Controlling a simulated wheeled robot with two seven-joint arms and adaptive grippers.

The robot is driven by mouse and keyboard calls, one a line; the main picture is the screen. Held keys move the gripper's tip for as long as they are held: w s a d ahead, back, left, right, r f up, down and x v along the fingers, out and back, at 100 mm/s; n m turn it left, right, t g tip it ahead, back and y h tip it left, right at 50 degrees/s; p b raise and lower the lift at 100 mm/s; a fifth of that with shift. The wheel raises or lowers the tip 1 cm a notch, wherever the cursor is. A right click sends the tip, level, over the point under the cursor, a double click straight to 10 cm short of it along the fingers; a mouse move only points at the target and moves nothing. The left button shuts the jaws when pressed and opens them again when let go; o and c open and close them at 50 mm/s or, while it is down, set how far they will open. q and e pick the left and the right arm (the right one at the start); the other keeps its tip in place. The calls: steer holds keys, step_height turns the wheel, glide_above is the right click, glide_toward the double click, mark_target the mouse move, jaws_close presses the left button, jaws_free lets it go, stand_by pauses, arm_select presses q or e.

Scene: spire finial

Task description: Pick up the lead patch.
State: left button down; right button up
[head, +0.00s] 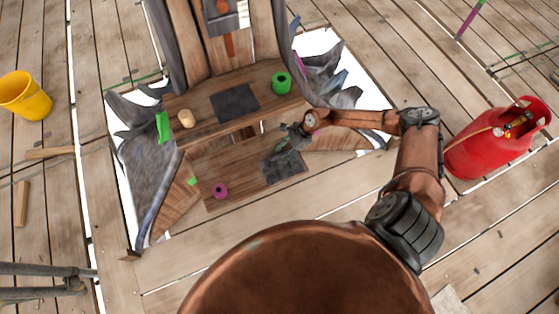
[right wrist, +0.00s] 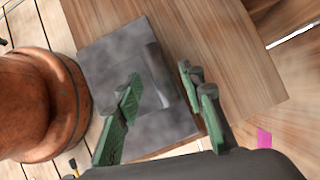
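A dark grey square lead patch (head: 285,170) lies on the near wooden board, at its right end. A second dark grey square (head: 235,104) lies on the board behind it. My right gripper (head: 286,146) is over the far edge of the near patch. In the right wrist view the grey patch (right wrist: 115,52) lies beneath the green fingers of my right gripper (right wrist: 160,90), with a raised, rounded grey ridge between them. The fingers are apart. Whether they touch the patch I cannot tell. My left gripper is not in view.
A green roll (head: 281,83), a tan cylinder (head: 186,118) and a green piece (head: 163,127) are on the back board. A magenta ring (head: 220,191) sits on the near board. Torn grey sheeting surrounds the opening.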

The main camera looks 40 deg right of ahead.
jaws_close()
steer(key=shift+r, duration=0.1)
stand_by(0.5)
